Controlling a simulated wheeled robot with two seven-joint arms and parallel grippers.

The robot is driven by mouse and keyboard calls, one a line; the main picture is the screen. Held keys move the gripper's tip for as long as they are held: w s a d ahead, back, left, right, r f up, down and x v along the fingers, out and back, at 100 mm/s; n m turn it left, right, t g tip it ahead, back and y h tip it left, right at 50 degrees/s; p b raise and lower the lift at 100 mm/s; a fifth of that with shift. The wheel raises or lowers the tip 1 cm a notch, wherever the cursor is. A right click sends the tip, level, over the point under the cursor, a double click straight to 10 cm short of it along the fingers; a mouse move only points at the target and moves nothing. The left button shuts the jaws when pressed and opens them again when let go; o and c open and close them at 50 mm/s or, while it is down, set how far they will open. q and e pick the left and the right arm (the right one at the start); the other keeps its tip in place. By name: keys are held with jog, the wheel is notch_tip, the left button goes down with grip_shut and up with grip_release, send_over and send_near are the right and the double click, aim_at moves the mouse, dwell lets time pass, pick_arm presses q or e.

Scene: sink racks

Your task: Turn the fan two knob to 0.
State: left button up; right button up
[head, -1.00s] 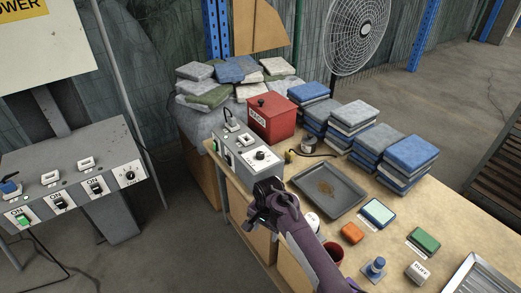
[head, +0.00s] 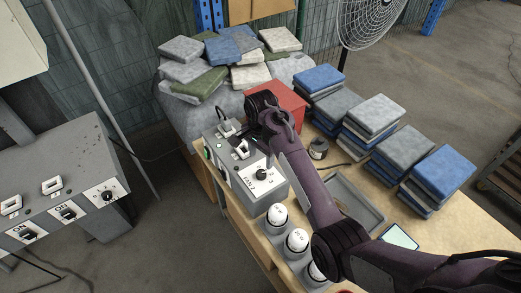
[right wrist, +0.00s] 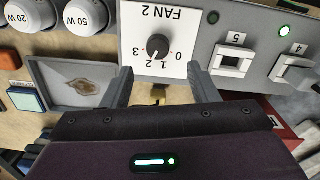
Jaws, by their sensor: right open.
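The FAN 2 knob (head: 262,174) is a black dial on a white plate on the right end of the grey control box (head: 222,168). In the right wrist view the knob (right wrist: 158,46) appears upside down, with the label FAN 2 and marks 0 to 3; I cannot tell its exact setting. My right gripper (head: 265,108) is above the box in the head view, its fingers largely hidden there. In the right wrist view the right gripper (right wrist: 163,85) is open and empty. Its two fingers point at the plate, apart from the knob. My left gripper is not in view.
White bulbs (head: 297,240) stand near the box's right end. A red box (head: 289,97) is behind it, a grey tray (head: 373,208) to its right. Stacked cloths (head: 373,115) fill the back. Another switch panel (head: 62,170) stands at left. Switch 5 (right wrist: 231,62) is beside the plate.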

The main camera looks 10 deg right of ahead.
aim_at(261, 173)
jog(key=shift+w+d+f, duration=0.1)
jog(key=shift+w+f, duration=0.1)
jog(key=shift+w, duration=0.1)
jog(key=shift+s+f, duration=0.15)
jog(key=shift+f, duration=0.1)
jog(key=f, duration=0.2)
jog(key=s+f+p, duration=0.1)
jog(key=f, duration=0.1)
jog(key=shift+f, duration=1.1)
jog(key=shift+w, duration=0.1)
jog(key=c, duration=1)
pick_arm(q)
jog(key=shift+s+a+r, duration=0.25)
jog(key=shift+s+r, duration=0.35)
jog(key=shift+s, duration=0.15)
